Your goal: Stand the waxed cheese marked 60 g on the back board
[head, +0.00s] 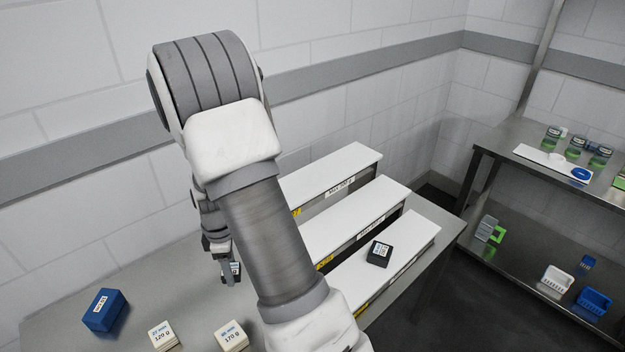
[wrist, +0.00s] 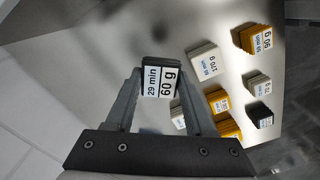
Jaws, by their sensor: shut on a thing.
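The waxed cheese marked 60 g (wrist: 161,80) is a dark block with a white label reading "29 min 60 g". My gripper (wrist: 158,88) is shut on it, one finger on each side, in the wrist view. In the head view my gripper (head: 222,262) hangs left of the boards, and only a part of the held cheese (head: 235,271) shows behind the fingers. The back board (head: 335,168) is the farthest of three white boards, near the wall. Its visible top is bare; my arm hides its left end.
The middle board (head: 372,209) looks bare. A black block (head: 378,254) lies on the front board (head: 418,232). Blue (head: 106,310), cream 120 g (head: 164,335) and cream 170 g (head: 231,336) blocks are on the table. Yellow blocks (wrist: 258,40) show in the wrist view.

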